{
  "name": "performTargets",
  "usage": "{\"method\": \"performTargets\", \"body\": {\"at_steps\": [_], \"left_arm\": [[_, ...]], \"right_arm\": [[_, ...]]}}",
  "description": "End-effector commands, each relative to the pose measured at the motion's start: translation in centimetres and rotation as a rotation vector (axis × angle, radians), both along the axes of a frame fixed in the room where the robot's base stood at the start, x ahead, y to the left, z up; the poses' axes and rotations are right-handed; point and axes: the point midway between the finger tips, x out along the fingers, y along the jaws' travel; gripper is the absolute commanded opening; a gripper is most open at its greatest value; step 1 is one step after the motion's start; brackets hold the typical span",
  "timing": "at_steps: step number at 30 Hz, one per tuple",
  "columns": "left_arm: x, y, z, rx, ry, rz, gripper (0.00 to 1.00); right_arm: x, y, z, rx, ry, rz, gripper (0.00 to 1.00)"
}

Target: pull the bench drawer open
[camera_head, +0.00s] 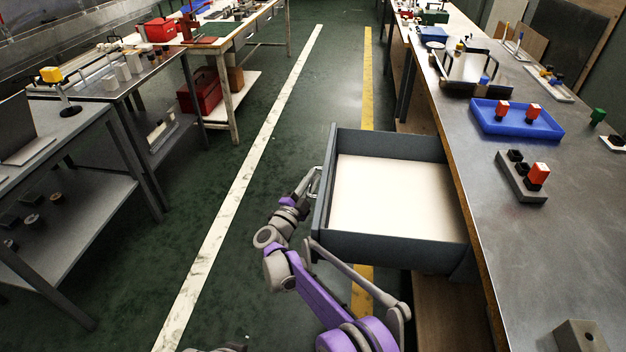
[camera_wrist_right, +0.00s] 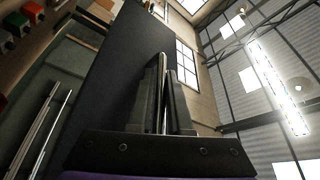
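The bench drawer (camera_head: 390,245) stands pulled well out from the side of the bench (camera_head: 560,240). It has dark grey walls and a pale, empty floor. Its metal handle (camera_head: 316,176) is on the front panel, which faces left. My right gripper (camera_head: 305,190) is at this handle, outside the front panel. In the right wrist view, the two dark fingers of my right gripper (camera_wrist_right: 166,100) are close together with a thin bright bar between them, beside the dark drawer front (camera_wrist_right: 118,80). My left gripper is not recognisable in either view.
The bench top carries a blue tray (camera_head: 490,124) with red-topped parts and a grey block (camera_head: 520,182) with sockets. Tables with shelves (camera_head: 60,215) stand at the left. The green floor (camera_head: 200,200) between is clear, with white and yellow lines.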

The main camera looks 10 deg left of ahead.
Motion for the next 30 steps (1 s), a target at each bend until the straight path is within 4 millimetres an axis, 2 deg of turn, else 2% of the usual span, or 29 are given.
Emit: {"method": "performTargets", "body": {"at_steps": [9,13,17,24,30], "left_arm": [[0.0,0.0,0.0,0.0,0.0,0.0,1.0],[0.0,0.0,0.2,0.0,0.0,0.0,1.0],[-0.1,0.0,0.6,0.0,-0.002,0.0,1.0],[-0.2,0.0,1.3,0.0,-0.004,0.0,1.0],[-0.2,0.0,1.6,0.0,-0.004,0.0,1.0]], "right_arm": [[0.0,0.0,0.0,0.0,-0.001,0.001,0.27],[-0.7,0.3,-0.1,0.0,0.0,0.001,0.27],[-2.6,0.9,-0.4,-0.001,0.0,0.003,0.27],[-7.2,2.4,-1.4,-0.001,-0.001,0.003,0.27],[-9.5,3.1,-2.1,0.001,0.0,0.002,0.27]]}}
